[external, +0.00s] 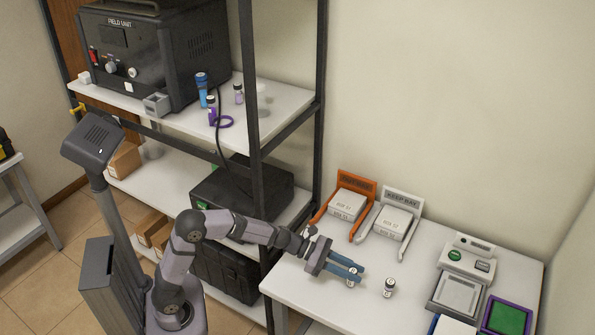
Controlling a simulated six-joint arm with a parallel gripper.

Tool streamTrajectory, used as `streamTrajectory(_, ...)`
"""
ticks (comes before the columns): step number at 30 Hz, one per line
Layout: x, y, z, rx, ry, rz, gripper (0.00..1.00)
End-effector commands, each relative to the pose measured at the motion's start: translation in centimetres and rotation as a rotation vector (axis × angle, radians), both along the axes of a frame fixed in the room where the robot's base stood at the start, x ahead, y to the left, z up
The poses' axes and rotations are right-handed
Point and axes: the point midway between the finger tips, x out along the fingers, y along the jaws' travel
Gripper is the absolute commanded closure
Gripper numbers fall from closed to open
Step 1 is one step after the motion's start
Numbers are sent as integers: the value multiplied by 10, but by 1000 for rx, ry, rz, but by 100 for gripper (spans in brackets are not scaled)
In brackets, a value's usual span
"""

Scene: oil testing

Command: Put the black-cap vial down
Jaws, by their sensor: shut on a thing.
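My gripper (359,274) is over the left part of the white table, its blue fingers shut on a small vial (351,283). The fingers cover much of this vial; its pale lower part shows just below them. I take it as the black-cap vial, though its cap is hard to make out. I cannot tell whether its base touches the table. A second small vial (389,288) with a dark cap and a white label stands upright on the table, just right of my fingertips and apart from them.
An orange tray (319,213) and a white tray (413,228), each with pale boxes, stand at the table's back. A grey device (467,257), a scale-like unit (457,294) and a green pad with a purple rim (507,318) are at right. A shelf rack (283,105) stands left.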

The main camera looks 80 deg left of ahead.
Motion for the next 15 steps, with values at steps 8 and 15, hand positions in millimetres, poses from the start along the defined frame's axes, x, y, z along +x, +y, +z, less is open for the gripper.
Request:
streamTrajectory(8, 0, 0, 24, 1, -4, 0, 100)
streamTrajectory(15, 0, 0, 65, 1, -5, -1, 100)
